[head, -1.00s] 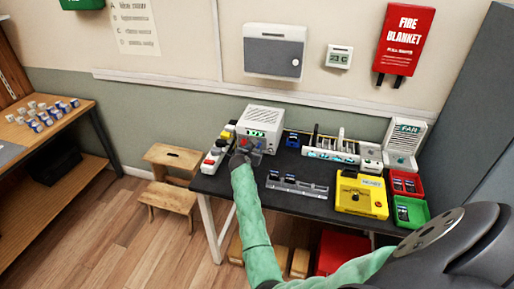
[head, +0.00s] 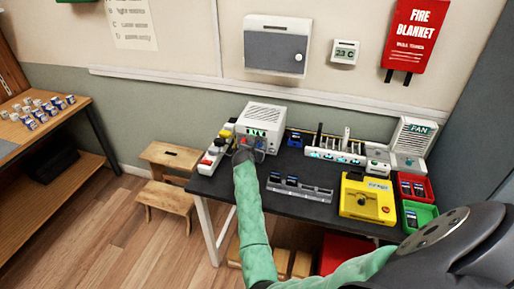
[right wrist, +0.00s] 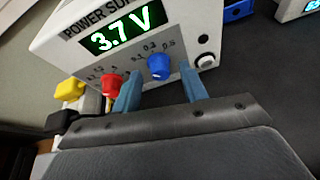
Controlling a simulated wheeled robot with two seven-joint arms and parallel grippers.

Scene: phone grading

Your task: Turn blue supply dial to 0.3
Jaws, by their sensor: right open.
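The white power supply (head: 266,116) stands at the back left of the dark table; its green display reads 3.7 V in the right wrist view (right wrist: 122,29). The blue dial (right wrist: 159,67) is on its front panel, with 0.3 and 0.5 printed above it. I cannot tell its exact setting. My right gripper (right wrist: 160,82) is open, one finger to each side of the blue dial, with no clear contact showing. The red dial (right wrist: 112,85) is just left of the left finger. In the head view the right gripper (head: 243,154) is at the supply's front, small and partly hidden. My left gripper is out of view.
A strip with red and yellow parts (head: 214,152) lies left of the supply. A grey slotted rack (head: 300,189), a yellow tester (head: 367,199), a red bin (head: 428,192) and a green bin (head: 429,212) are to the right. A wooden step stool (head: 168,157) stands left of the table.

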